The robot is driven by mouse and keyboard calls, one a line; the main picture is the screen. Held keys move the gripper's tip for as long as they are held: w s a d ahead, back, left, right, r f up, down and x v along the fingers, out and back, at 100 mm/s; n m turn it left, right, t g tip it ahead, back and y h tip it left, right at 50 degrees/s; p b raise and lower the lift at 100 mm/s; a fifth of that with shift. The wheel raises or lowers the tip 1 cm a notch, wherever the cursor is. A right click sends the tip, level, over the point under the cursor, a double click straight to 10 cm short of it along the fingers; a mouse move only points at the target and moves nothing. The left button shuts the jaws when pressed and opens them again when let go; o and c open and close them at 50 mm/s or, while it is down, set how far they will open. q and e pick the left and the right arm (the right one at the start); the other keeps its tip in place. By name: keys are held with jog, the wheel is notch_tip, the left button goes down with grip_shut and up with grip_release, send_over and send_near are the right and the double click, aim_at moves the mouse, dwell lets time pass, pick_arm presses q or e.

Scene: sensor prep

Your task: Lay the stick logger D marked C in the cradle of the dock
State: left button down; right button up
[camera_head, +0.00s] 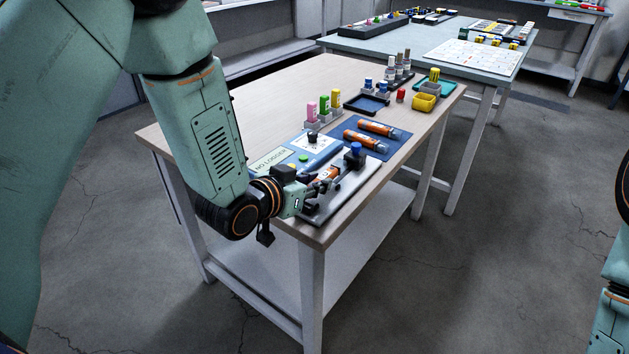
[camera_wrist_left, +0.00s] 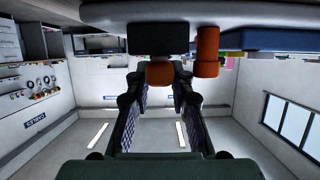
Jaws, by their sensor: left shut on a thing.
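My left gripper (camera_head: 314,187) is at the front edge of the near table, shut on an orange stick logger (camera_head: 328,173). The logger lies low over the grey dock plate (camera_head: 347,187); I cannot tell whether it touches the cradle. Its mark is too small to read. In the left wrist view the fingers (camera_wrist_left: 159,80) flank an orange end (camera_wrist_left: 159,73), with a second orange end (camera_wrist_left: 207,55) beside it. Two more orange loggers (camera_head: 380,129) (camera_head: 364,142) lie on a blue mat (camera_head: 399,144). My right gripper is out of view.
A panel reading "NO LOGGER" (camera_head: 271,159) lies left of the dock plate. Pink and green bottles (camera_head: 318,108), a dark tray (camera_head: 366,104) and a yellow bin (camera_head: 425,102) stand farther back. The table's left part is clear.

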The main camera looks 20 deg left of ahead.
pick_arm(q)
jog(key=shift+f+b, duration=0.5)
jog(key=shift+f, duration=0.65)
dwell(0.9)
jog(key=c, duration=1.4)
grip_release()
jog(key=shift+r, duration=0.1)
